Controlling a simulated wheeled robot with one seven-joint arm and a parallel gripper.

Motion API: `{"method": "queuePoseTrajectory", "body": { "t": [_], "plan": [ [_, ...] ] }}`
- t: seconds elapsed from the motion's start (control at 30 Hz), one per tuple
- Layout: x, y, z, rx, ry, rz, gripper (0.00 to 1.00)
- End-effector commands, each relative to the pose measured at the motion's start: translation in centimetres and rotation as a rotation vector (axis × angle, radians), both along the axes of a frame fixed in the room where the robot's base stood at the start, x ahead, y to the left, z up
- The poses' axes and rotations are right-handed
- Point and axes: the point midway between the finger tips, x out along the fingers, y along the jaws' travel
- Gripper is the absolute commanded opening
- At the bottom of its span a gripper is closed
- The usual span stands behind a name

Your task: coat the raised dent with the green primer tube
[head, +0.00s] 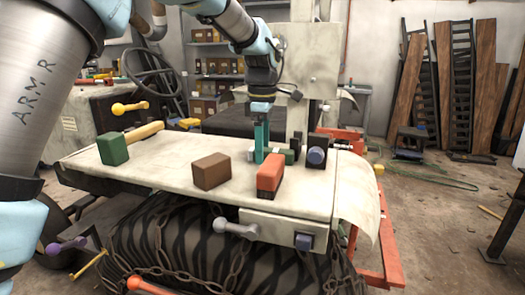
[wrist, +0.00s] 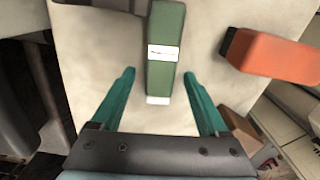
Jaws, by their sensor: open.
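The green primer tube (wrist: 165,25) has a white label and a white tip, and lies on the pale top plate (wrist: 95,60) in the wrist view. In the head view, part of the green tube (head: 288,157) shows beside my fingers, which hide its middle. My gripper (wrist: 159,72) is open, with one teal finger on each side of the tube's tip end. The fingers appear apart from the tube. In the head view my gripper (head: 261,145) points down at the plate. I cannot make out the raised dent in either view.
A red-orange block (head: 270,174) and a brown block (head: 210,171) stand on the plate in front of my gripper. A green-headed mallet (head: 113,148) lies at the left. A dark clamp-like part (head: 318,152) stands close on the right. The plate's left middle is clear.

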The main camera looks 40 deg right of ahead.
Motion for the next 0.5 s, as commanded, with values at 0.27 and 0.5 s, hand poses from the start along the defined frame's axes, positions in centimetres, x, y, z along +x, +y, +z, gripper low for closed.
{"method": "queuePoseTrajectory", "body": {
  "t": [0.27,0.5],
  "plan": [
    [-0.01,0.02,-0.67,-0.001,-0.001,0.000,0.78],
    [-0.02,0.01,-0.65,-0.001,-0.001,-0.001,0.54]
  ]
}}
